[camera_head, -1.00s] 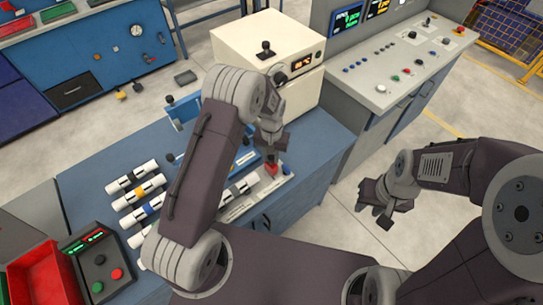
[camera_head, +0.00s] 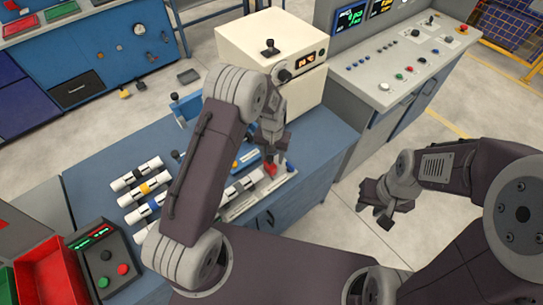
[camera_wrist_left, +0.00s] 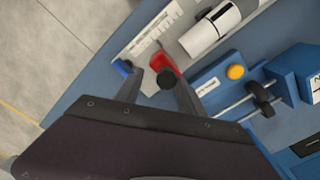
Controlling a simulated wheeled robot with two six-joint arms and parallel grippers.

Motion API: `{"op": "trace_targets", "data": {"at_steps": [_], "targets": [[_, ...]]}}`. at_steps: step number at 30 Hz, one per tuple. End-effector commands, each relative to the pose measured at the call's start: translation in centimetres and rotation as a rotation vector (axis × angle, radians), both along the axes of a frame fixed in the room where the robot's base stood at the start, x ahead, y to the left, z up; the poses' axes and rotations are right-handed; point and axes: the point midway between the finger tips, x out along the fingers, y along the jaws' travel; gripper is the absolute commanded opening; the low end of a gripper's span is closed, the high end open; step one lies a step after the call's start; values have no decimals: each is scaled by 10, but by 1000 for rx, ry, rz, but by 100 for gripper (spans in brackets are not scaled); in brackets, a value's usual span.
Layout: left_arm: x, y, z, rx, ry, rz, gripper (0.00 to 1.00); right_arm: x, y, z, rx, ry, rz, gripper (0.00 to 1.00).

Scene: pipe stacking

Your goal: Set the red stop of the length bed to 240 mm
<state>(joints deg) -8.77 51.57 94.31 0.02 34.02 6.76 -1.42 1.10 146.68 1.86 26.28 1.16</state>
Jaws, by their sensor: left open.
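The red stop (camera_head: 270,169) sits on the pale length bed (camera_head: 236,209) at the front right of the blue bench. In the left wrist view the stop (camera_wrist_left: 162,62) has a dark round knob (camera_wrist_left: 167,78) and lies beside the white scale (camera_wrist_left: 152,32). My left gripper (camera_head: 273,152) points down at the stop. Its fingers (camera_wrist_left: 157,84) are open, with the knob showing between their tips; I cannot tell whether they touch it. The scale reading is too small to read. My right gripper (camera_head: 377,212) hangs over the floor, apart from everything; its jaw gap is unclear.
A blue knob (camera_wrist_left: 123,67) is at the bed's end. White pipes with coloured bands (camera_head: 141,192) lie to the left, partly behind my left arm. A cream machine (camera_head: 272,48) stands behind. A button box (camera_head: 104,262) and red bin (camera_head: 48,272) are at front left.

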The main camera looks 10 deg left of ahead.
Motion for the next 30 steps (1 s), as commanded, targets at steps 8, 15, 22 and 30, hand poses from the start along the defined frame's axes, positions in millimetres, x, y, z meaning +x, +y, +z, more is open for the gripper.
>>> {"op": "trace_targets", "data": {"at_steps": [8,15,22,30], "targets": [[0,0,8,0,0,0,46,0,0,-2,0,0,0,32],[3,-2,60,1,-4,-1,46,0,0,-10,0,0,0,32],[2,-3,89,2,1,-1,46,0,0,-12,0,0,0,32],[2,-3,90,3,3,-2,46,0,0,-12,0,0,0,32]]}}
